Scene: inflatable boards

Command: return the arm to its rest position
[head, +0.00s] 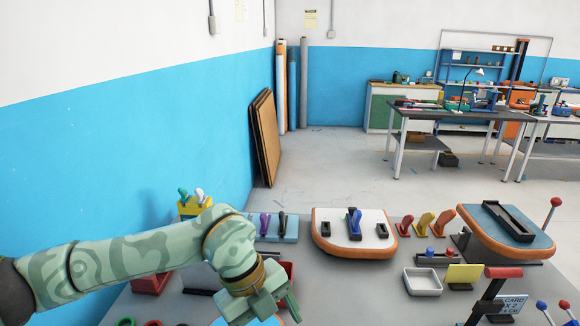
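My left arm comes in from the left across the near part of the grey table (330,285). Its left gripper (268,306) points down over the table near the bottom edge of the view. Its fingers are partly hidden, so I cannot see whether they are open or shut, or whether anything is between them. My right gripper is not in view.
A white-topped board with an orange rim (328,247) carries a blue-handled part. A blue-topped board (518,245) stands to the right. Several coloured handles (425,222), a white tray (422,282) and a red-topped black device (495,295) stand nearby. A red bin (150,283) lies beyond my forearm.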

